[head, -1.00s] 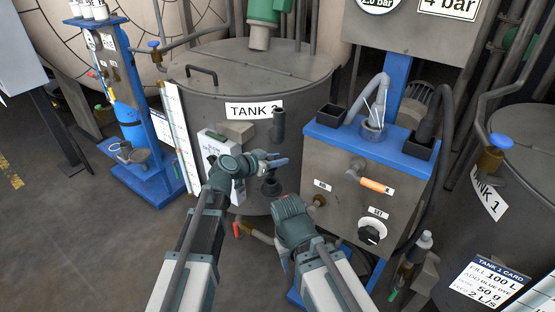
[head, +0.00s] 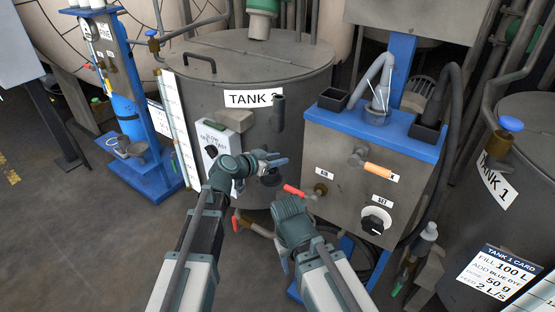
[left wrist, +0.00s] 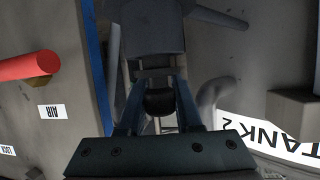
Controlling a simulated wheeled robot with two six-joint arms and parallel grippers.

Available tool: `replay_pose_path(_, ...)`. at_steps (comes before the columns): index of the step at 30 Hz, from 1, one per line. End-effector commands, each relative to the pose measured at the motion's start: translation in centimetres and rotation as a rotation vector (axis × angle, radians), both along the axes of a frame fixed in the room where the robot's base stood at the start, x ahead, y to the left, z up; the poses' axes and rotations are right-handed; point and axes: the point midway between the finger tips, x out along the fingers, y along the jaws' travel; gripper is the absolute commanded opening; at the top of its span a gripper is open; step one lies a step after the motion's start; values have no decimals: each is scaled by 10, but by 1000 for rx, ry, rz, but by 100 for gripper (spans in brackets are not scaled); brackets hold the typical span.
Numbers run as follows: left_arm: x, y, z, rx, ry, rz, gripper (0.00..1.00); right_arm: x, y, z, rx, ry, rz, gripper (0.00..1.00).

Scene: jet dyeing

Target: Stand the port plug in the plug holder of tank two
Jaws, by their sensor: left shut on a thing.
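My left gripper (head: 275,162) is in front of tank two (head: 220,115) and shut on the port plug. In the left wrist view a dark piece, the plug (left wrist: 160,101), sits between the fingers; its far end is hard to make out. In the head view a dark round piece shows just below the fingers, by the tank wall; I cannot tell whether it is plug or tank fitting. A dark upright tube (head: 278,112) stands on the tank front above the gripper; I cannot tell whether it is the plug holder. My right gripper (head: 290,215) is lower right, fingers unclear.
A red valve handle (head: 294,190) is right of the left gripper; it also shows in the left wrist view (left wrist: 25,68). A grey control cabinet (head: 335,160) with blue top stands right. A white box (head: 213,140) is on the tank, left. Tank one (head: 535,165) is far right.

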Motion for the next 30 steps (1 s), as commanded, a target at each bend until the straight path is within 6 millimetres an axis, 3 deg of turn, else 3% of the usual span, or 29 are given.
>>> replay_pose_path(18,0,0,-12,0,0,0,0,0,0,-12,0,0,0,50)
replay_pose_path(19,0,0,-11,0,0,0,35,0,0,-11,0,0,0,50)
replay_pose_path(24,0,0,-10,0,0,0,65,0,0,-10,0,0,0,50)
replay_pose_path(30,0,0,-10,0,0,0,68,0,0,-10,0,0,0,50)
